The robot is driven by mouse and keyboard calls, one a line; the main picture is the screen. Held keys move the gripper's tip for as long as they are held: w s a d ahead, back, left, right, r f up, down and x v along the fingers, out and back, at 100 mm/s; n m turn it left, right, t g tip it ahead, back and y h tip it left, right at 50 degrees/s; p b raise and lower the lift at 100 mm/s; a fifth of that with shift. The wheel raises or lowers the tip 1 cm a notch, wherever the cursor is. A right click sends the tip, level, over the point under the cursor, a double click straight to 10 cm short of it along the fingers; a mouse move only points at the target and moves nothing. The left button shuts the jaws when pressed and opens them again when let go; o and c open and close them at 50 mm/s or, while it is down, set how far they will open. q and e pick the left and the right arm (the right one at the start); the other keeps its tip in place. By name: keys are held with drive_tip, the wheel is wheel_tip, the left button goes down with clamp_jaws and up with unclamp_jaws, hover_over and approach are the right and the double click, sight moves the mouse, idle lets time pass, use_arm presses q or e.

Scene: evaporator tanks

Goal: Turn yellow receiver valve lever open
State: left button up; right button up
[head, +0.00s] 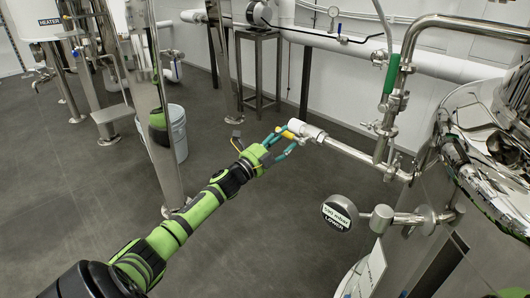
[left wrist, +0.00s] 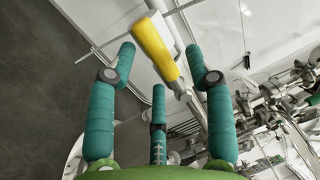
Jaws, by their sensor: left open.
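The yellow valve lever (head: 287,133) sits at the white end of a steel pipe (head: 345,150) in the middle of the head view. In the left wrist view the lever (left wrist: 155,50) shows large, slanting between my finger tips. My left gripper (head: 283,143) is at the lever with its teal fingers spread on either side of it. In the left wrist view the gripper (left wrist: 165,65) is open, and I see no clear contact with the lever. The valve body is partly hidden behind the lever and fingers. My right gripper is not in view.
A round gauge (head: 339,213) on a steel fitting stands below the pipe. A green-handled vertical pipe (head: 391,75) and a shiny tank (head: 480,130) are at the right. A grey bucket (head: 175,130) and steel legs stand at the left. The floor below is clear.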

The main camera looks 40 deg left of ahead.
use_arm(q)
drive_tip(key=v, duration=0.9)
drive_tip(key=shift+r, duration=0.1)
